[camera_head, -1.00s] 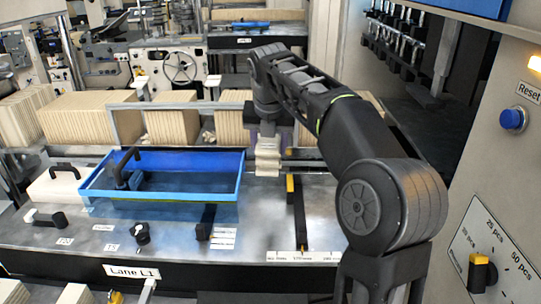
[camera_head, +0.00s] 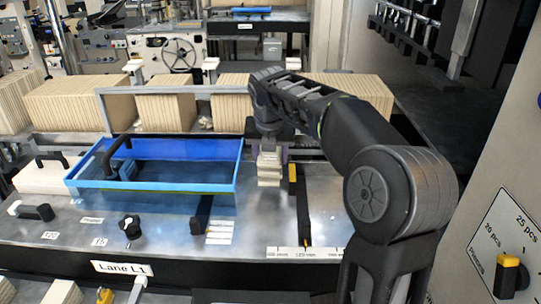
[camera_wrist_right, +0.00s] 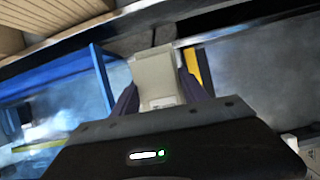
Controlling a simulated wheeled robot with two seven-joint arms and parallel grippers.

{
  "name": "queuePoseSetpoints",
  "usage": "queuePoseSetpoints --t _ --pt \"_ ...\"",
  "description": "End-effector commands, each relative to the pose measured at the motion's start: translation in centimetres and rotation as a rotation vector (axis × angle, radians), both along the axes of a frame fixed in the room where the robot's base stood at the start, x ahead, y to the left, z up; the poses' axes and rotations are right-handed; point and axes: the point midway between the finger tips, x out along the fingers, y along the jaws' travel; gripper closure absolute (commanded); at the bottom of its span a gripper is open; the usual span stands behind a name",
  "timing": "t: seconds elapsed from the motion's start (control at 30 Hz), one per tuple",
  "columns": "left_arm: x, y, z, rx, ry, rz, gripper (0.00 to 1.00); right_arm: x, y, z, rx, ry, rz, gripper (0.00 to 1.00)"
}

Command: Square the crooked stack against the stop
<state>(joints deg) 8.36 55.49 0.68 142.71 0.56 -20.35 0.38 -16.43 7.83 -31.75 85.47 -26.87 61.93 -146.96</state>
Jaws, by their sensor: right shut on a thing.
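A small cream stack (camera_head: 269,169) is between the fingers of my right gripper (camera_head: 268,155), to the right of the blue-rimmed tray. In the right wrist view the stack (camera_wrist_right: 155,78) stands between the two dark purple fingers, and my right gripper (camera_wrist_right: 158,100) is shut on it. Its layers look slightly uneven in the head view. A black bar with a yellow end (camera_head: 303,208), likely the stop, lies just right of the stack. Its yellow part (camera_wrist_right: 191,68) is close beside the right finger. The gripper hides part of the stack. My left gripper is not in view.
A blue-rimmed clear tray (camera_head: 150,188) stands left of the stack. Rows of cream packs (camera_head: 155,108) stand behind a grey rail. A black knob (camera_head: 131,226) and a ruler strip (camera_head: 305,252) are along the front. The metal deck between tray and bar is mostly clear.

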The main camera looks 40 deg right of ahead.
Motion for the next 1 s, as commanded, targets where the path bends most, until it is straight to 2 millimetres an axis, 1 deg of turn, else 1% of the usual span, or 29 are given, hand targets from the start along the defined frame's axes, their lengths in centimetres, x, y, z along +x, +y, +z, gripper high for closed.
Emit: queuePoseSetpoints --t 0.17,0.53,0.8,1.0 --pt "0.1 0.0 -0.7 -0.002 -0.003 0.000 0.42 0.0 0.0 -0.7 0.001 -0.001 0.000 0.89" --pt "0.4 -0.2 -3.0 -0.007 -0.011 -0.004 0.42 0.0 0.0 -3.4 0.000 -0.001 0.000 0.89" --pt "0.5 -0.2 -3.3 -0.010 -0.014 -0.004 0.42 0.0 0.0 -4.5 -0.001 -0.001 0.000 0.89" --pt "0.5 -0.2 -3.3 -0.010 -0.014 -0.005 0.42 0.0 0.0 -4.6 -0.001 -0.001 0.000 0.89"
